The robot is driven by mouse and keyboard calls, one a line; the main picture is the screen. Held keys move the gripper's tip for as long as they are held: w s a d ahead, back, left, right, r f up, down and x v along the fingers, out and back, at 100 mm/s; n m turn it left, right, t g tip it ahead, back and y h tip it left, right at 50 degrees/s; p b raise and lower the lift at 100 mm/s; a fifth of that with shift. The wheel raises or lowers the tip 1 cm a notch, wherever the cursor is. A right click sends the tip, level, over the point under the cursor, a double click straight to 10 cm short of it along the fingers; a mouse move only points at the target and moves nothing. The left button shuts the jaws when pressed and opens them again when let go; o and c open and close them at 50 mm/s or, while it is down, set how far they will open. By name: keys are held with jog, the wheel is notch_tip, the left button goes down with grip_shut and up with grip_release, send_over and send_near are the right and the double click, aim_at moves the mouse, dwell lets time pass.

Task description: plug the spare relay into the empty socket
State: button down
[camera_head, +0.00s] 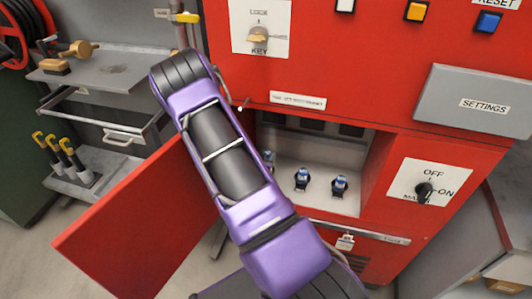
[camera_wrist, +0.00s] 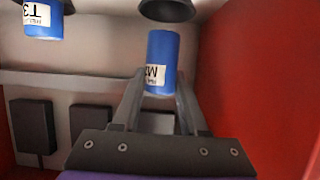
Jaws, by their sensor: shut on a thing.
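In the wrist view a blue cylindrical relay (camera_wrist: 162,50) with a white label, partly readable as "M" and a digit, is between the two fingers of my gripper (camera_wrist: 159,82). My gripper is shut on it. A dark round socket (camera_wrist: 167,9) is at the top edge, just beyond the relay's far end, with a small gap showing between them. The socket is cut off by the frame. In the head view my arm hides my gripper and the held relay.
Dark blocks (camera_wrist: 34,126) line the wall, and a red wall (camera_wrist: 262,80) is close at right. Head view: blue relays (camera_head: 340,184) stand in the red cabinet's compartment; its door (camera_head: 140,225) hangs open.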

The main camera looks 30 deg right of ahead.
jog(key=shift+f, duration=0.6)
jog(key=shift+f, duration=0.1)
dwell(0.7)
jog(key=shift+f, duration=0.8)
jog(key=shift+f, duration=0.15)
dwell(0.3)
jog(key=shift+f, duration=0.4)
jog(key=shift+c, duration=1.8)
grip_release()
jog(key=shift+a, duration=0.1)
